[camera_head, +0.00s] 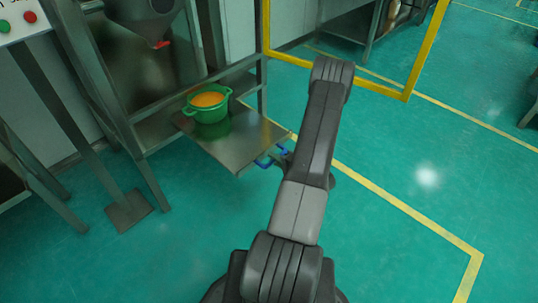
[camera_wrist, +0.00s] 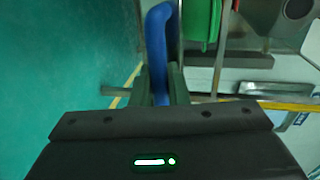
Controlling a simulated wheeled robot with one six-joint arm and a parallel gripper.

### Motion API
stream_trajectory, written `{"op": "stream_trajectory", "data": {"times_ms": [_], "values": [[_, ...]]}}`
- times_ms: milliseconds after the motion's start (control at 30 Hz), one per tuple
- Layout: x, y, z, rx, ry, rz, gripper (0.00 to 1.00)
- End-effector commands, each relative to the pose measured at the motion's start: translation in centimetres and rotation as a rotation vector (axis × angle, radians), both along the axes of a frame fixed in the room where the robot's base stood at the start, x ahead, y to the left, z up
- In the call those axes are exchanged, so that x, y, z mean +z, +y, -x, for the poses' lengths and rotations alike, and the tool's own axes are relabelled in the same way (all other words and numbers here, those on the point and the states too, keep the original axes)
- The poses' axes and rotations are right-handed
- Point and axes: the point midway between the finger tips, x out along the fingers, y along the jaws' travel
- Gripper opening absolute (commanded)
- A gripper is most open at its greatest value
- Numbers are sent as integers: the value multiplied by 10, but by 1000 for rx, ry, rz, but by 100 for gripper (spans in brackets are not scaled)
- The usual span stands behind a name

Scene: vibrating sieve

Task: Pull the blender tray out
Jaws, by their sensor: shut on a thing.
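The blender tray (camera_head: 238,150) is a flat metal shelf that juts out from the machine's frame in the head view. A green pot (camera_head: 212,113) with side handles and orange contents stands on it. A blue handle (camera_head: 265,161) is on the tray's front edge; it shows large in the wrist view (camera_wrist: 157,45). My gripper (camera_wrist: 160,85) is at the handle, its fingers shut around the blue bar. In the head view my arm partly hides the gripper. The green pot shows partly at the top of the wrist view (camera_wrist: 201,22).
A metal hopper (camera_head: 145,18) with a red part at its outlet hangs above and left of the tray. Metal frame legs (camera_head: 152,185) stand left of the tray. A yellow frame (camera_head: 425,55) stands behind my arm. Green floor with yellow lines is open to the right.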

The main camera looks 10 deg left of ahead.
Motion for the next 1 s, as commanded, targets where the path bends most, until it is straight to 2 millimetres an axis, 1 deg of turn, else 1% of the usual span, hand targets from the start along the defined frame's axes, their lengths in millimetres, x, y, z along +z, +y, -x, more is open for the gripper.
{"op": "stream_trajectory", "data": {"times_ms": [100,433,467,533,567,833,1000], "values": [[0,-3,2,-2,0,0,0],[0,-4,2,-2,-1,1,0],[0,-4,2,-2,-1,1,18],[0,-4,2,-2,-1,1,32],[0,-4,2,-2,-1,1,34],[0,-4,2,-1,-1,1,34],[3,-13,8,-3,0,0,34]]}}
